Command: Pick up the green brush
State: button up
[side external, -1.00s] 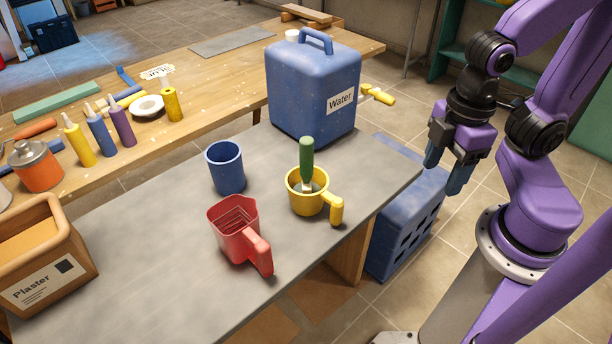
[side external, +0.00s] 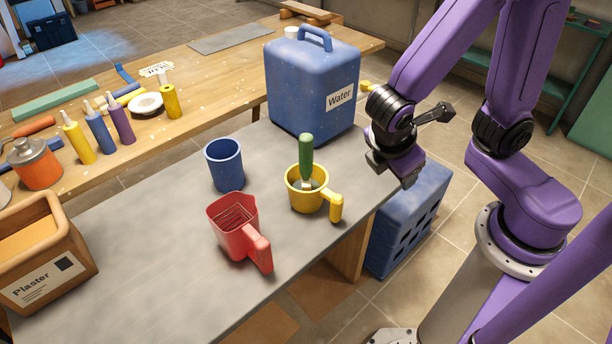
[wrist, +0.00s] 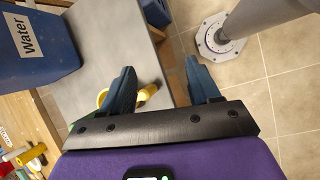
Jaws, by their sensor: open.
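The green brush (side external: 306,155) stands upright, handle up and bristles down, in a yellow cup (side external: 304,201) on the grey tabletop. My gripper (side external: 402,172) is to the right of the brush, just past the table's right edge, and apart from it. In the wrist view my gripper (wrist: 160,75) has its two blue fingers spread with nothing between them. Part of the yellow cup's handle (wrist: 147,92) shows beside the left finger.
A blue water container (side external: 312,88) stands behind the brush. A blue cup (side external: 225,166) and a red scoop (side external: 233,228) are to its left and front. A plaster box (side external: 45,262) is at the left. A blue crate (side external: 410,220) stands on the floor at right.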

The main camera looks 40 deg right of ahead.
jog(key=w+a+f+n+t+h, duration=0.4)
jog(key=w+a+n+t+h, duration=0.15)
jog(key=a, duration=0.25)
jog(key=n+t, duration=0.7)
send_near(306, 167)
jog(key=shift+h, duration=0.35)
jog(key=x, duration=0.6)
jog(key=shift+w+f, duration=0.15)
jog(key=shift+f, duration=0.05)
jog(key=shift+f+x, duration=0.2)
jog(key=shift+x, duration=2.4)
jog(key=shift+c, duration=0.2)
grip_shut()
jog(key=shift+r, duration=0.15)
